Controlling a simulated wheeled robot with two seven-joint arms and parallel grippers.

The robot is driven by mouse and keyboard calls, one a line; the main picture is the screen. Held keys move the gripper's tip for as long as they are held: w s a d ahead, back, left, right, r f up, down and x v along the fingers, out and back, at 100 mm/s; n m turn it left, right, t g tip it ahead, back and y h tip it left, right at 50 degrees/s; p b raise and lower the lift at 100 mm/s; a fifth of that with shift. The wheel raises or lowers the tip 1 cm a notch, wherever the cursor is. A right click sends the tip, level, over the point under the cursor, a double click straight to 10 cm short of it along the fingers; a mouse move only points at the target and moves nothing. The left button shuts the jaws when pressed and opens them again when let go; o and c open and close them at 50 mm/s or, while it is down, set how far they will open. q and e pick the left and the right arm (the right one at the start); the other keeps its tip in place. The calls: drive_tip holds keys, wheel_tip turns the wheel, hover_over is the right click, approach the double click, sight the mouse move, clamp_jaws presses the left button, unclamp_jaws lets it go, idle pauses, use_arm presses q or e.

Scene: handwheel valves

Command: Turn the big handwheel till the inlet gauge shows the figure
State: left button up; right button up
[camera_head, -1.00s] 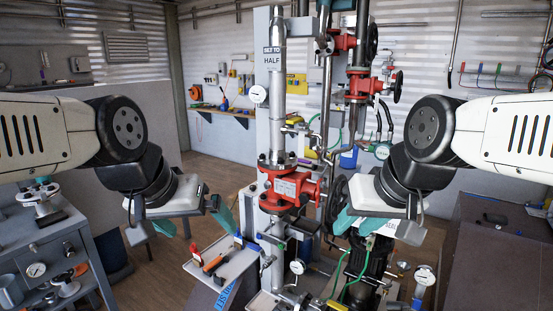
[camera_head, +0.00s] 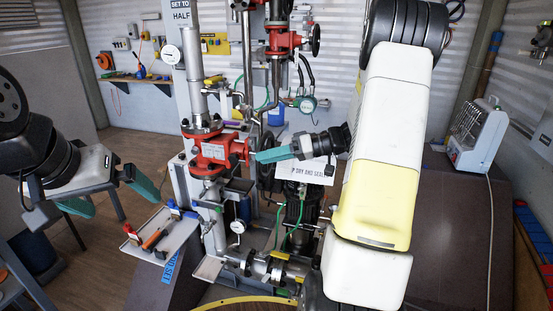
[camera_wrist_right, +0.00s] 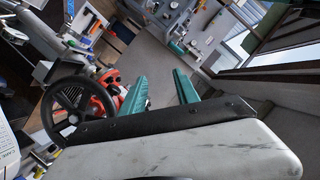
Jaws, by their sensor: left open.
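The big black handwheel (camera_wrist_right: 78,110) stands left of my right fingers in the right wrist view, not between them. In the head view it (camera_head: 266,172) is partly hidden behind my right gripper. Its red valve body (camera_head: 213,152) is on the vertical pipe. My right gripper (camera_wrist_right: 160,91) is open and empty, its teal fingers apart. My left gripper (camera_head: 108,195) is open and empty, far left of the valve. A round white gauge (camera_head: 171,54) sits under a "SET TO HALF" sign (camera_head: 180,12). A second gauge (camera_head: 238,227) is below the valve. Their needles are too small to read.
A small tray (camera_head: 165,238) with tools is left of the pipe. A second red valve (camera_head: 284,40) with hoses stands behind. A white sign (camera_head: 305,168) and dark machinery are right of the handwheel. My right arm covers much of the right side.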

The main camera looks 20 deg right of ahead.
drive_tip(key=w+d+f+t+y, duration=0.1)
drive_tip(key=w+d+f+t, duration=0.45)
drive_tip(key=d, duration=0.35)
drive_tip(key=x, duration=0.9)
drive_tip(key=shift+w+f, duration=0.3)
drive_tip(key=shift+f, duration=0.15)
drive_tip(key=shift+w, duration=0.1)
clamp_jaws()
